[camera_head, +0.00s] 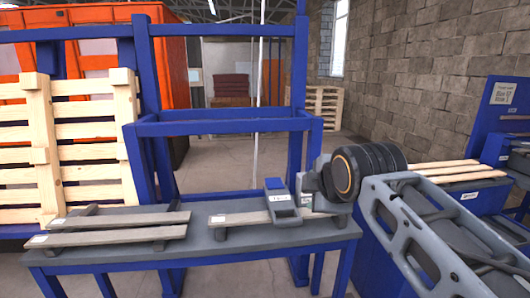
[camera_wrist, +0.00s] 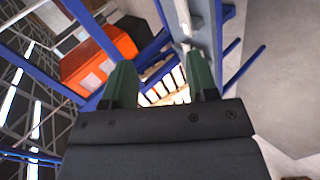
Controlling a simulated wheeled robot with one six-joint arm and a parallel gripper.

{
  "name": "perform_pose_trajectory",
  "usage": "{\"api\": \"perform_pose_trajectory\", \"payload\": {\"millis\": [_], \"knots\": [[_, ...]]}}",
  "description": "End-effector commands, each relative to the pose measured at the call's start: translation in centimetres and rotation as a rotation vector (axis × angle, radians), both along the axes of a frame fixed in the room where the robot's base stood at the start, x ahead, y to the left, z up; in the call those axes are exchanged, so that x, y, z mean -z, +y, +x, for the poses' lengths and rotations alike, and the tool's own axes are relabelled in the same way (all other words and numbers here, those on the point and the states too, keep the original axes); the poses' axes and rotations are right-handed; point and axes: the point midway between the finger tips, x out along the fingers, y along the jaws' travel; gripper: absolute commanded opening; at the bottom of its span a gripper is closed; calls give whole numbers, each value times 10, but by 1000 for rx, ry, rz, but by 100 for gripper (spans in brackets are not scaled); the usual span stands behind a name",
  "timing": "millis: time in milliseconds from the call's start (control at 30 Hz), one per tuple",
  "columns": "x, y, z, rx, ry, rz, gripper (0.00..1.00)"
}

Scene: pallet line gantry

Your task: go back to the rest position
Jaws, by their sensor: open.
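My gripper (camera_wrist: 161,78) shows in the wrist view with its two green fingers well apart and nothing between them. Past the fingers, the wrist view shows a pale slatted wooden piece some way off, tilted in the picture. In the head view my arm reaches in from the right, above the right end of the grey bench (camera_head: 90,258). The fingers cannot be made out there.
Grey boards on crosspieces (camera_head: 120,233) lie on the bench at the left. A blue and grey device (camera_head: 282,205) sits at mid-bench, close to my arm. A blue gantry frame (camera_head: 220,127) stands behind. A wooden pallet (camera_head: 80,150) leans at left. Blue machines (camera_head: 480,195) stand right.

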Motion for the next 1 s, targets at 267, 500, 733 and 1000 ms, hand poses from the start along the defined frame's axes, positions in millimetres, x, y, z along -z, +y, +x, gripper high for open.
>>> {"api": "perform_pose_trajectory", "payload": {"millis": [267, 500, 733, 1000], "knots": [[31, -1, -5, 204, 112, 227, 53], [85, -11, -26, 574, 307, 515, 53], [145, -38, -83, 1137, 520, 766, 53], [154, -55, -112, 1276, 565, 775, 53]]}}
